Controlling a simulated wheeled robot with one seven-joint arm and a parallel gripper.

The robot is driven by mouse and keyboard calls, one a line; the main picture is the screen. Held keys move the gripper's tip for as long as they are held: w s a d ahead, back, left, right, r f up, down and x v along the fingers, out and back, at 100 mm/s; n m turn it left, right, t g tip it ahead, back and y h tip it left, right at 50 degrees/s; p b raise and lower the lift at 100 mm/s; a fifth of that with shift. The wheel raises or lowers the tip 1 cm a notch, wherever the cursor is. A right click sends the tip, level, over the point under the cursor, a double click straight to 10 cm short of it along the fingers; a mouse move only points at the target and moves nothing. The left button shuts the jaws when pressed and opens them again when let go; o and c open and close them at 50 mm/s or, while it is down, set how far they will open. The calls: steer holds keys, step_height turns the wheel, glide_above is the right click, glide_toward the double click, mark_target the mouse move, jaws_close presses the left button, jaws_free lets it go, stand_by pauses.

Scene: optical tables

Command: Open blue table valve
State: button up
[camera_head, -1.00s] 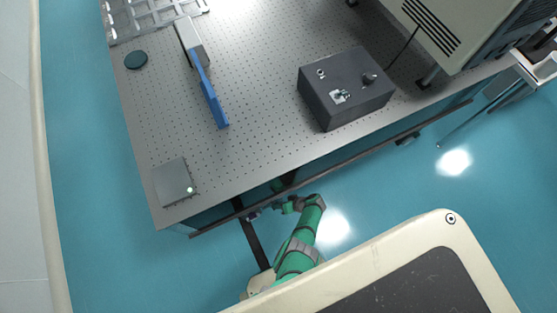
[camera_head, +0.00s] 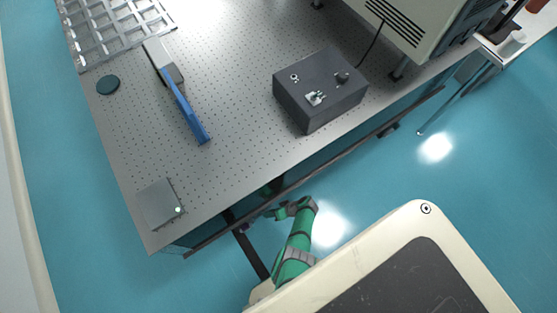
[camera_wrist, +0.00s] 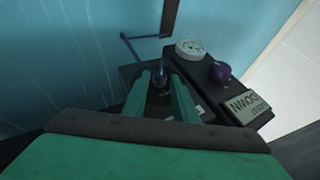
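In the wrist view a dark control panel (camera_wrist: 200,92) carries a dark blue knob (camera_wrist: 160,80) and a purple knob (camera_wrist: 220,72). My gripper (camera_wrist: 161,78) has two green fingers spread apart, with the blue knob between or just beyond their tips. I cannot tell whether they touch it. In the head view my green arm reaches down beside the front edge of the optical table (camera_head: 230,165). The gripper is small there, and the panel is mostly hidden under the table edge.
A round white gauge (camera_wrist: 190,48) and a label plate (camera_wrist: 242,106) are on the panel near the purple knob. On the table stand a dark box (camera_head: 320,95), a blue plate (camera_head: 185,108) and a grey block (camera_head: 160,204). Blue floor lies open in front.

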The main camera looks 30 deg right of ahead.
steer(key=v, duration=1)
steer(key=shift+s+a, duration=0.1)
steer(key=shift+s, duration=0.05)
